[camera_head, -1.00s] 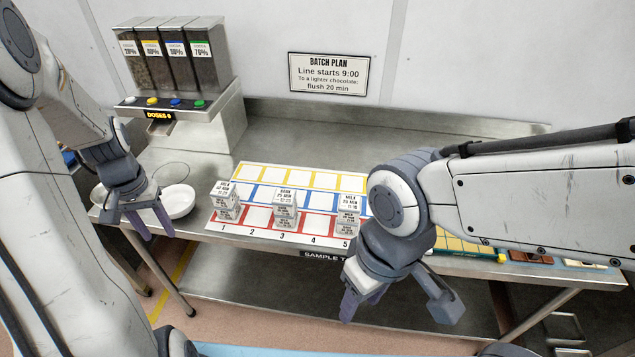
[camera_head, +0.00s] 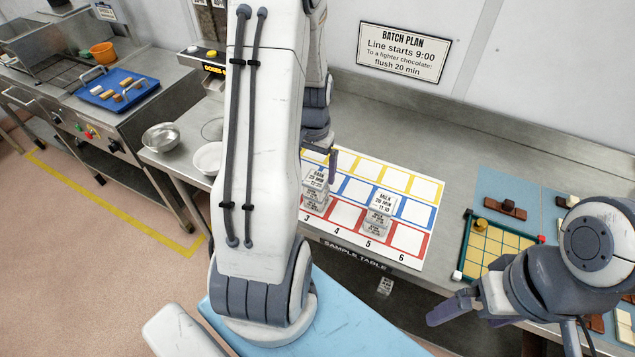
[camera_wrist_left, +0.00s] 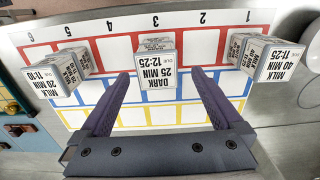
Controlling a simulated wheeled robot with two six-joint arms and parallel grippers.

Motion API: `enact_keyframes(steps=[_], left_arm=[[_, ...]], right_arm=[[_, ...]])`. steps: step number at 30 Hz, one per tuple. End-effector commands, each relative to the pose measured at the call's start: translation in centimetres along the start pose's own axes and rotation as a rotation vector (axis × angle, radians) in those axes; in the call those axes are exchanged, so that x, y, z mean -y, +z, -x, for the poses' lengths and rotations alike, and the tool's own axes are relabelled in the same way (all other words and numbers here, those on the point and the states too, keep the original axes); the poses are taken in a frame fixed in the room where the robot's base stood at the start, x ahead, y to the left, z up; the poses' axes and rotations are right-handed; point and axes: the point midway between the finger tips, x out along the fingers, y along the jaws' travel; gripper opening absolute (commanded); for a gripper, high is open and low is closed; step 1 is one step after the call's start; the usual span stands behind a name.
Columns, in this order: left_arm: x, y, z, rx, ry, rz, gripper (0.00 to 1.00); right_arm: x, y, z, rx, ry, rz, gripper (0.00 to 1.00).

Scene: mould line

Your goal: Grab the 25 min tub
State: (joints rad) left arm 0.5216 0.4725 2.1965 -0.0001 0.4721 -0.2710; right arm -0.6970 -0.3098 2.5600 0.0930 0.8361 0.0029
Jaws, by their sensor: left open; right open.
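The 25 min tub (camera_wrist_left: 155,70) is a small white box labelled "DARK 25 MIN 12:25". It tops a stack in red column 3 of the sample mat, and also shows in the head view (camera_head: 315,181). My left gripper (camera_wrist_left: 161,76) is open and empty; its fingertips lie on either side of the tub in the wrist view, but I cannot tell whether they reach its height. In the head view my left arm hides most of that gripper. My right gripper (camera_head: 480,312) is open and empty, in front of the table at the lower right.
The 20 min milk stack (camera_head: 380,212) stands at column 5; the 40 min milk stack (camera_wrist_left: 262,56) stands at column 1. A gridded mould (camera_head: 495,248) lies right of the mat (camera_head: 410,240). A bowl (camera_head: 161,137) stands left. The mat's back rows look empty.

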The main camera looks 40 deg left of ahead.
Motion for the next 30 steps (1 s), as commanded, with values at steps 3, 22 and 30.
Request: enact_keyframes(steps=[3, 22, 30], left_arm=[[-0.2, 0.0, -0.9, 0.005, 0.001, 0.000, 1.00], [-0.3, -0.3, -5.1, 0.000, 0.000, 0.005, 0.96], [-0.2, -0.3, -5.1, 0.000, 0.000, 0.005, 0.10]], right_arm=[[0.1, 0.0, 0.7, 0.000, 0.000, 0.000, 1.00], [0.1, -0.1, 2.0, 0.000, 0.000, 0.003, 1.00], [0.1, -0.1, 2.0, 0.000, 0.000, 0.003, 1.00]])
